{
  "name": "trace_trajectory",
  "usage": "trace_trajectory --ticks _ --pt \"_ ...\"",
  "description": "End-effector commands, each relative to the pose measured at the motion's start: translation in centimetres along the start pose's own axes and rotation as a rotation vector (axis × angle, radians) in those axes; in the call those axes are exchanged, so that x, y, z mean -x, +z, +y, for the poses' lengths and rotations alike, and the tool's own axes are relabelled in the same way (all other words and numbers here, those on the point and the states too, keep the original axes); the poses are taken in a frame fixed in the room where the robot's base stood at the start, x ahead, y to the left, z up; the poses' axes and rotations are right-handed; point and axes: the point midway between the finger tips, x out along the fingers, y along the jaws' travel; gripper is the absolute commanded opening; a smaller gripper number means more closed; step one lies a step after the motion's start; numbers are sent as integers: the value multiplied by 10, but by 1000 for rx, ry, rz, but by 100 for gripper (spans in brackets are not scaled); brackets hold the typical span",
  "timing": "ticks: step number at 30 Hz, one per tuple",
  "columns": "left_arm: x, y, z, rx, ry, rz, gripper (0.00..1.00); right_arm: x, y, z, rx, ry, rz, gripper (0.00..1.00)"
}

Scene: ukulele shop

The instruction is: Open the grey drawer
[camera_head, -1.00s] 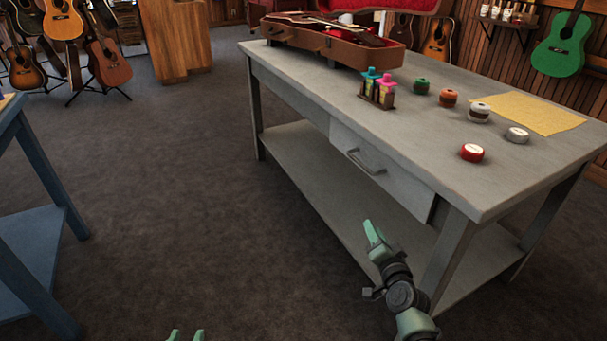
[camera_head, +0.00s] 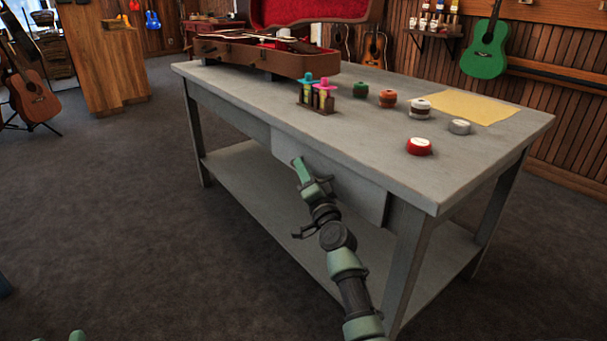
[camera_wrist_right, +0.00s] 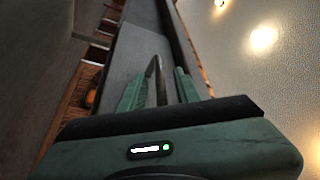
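The grey drawer (camera_head: 350,185) is under the near long side of the grey table (camera_head: 355,115). Its front looks shut. My right gripper (camera_head: 303,170) is at the drawer front and hides the handle in the head view. In the right wrist view, the metal drawer handle (camera_wrist_right: 155,82) lies between the two green fingers of my right gripper (camera_wrist_right: 160,88). The fingers are apart, with a visible gap between the handle and the right-hand finger. Only the fingertips of my left gripper (camera_head: 62,337) show, apart, at the bottom left.
On the table are an open brown instrument case (camera_head: 255,55), small bottles in a holder (camera_head: 318,97), several round tins including a red one (camera_head: 419,146), and a yellow cloth (camera_head: 463,106). A lower shelf (camera_head: 250,170) runs below.

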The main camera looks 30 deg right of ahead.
Motion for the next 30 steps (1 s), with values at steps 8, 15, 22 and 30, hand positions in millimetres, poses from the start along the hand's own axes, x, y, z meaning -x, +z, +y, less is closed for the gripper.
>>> trace_trajectory --ticks 8,15,22,30 --pt "0 -2 0 0 0 11 36 -2 0 0 1 0 0 33" --pt "0 -2 0 0 0 10 36 -2 0 0 1 0 0 0" --pt "0 -2 0 0 0 10 36 -1 0 0 1 1 -1 0" --pt "0 -2 0 0 0 9 36 -1 0 0 1 1 -1 0"
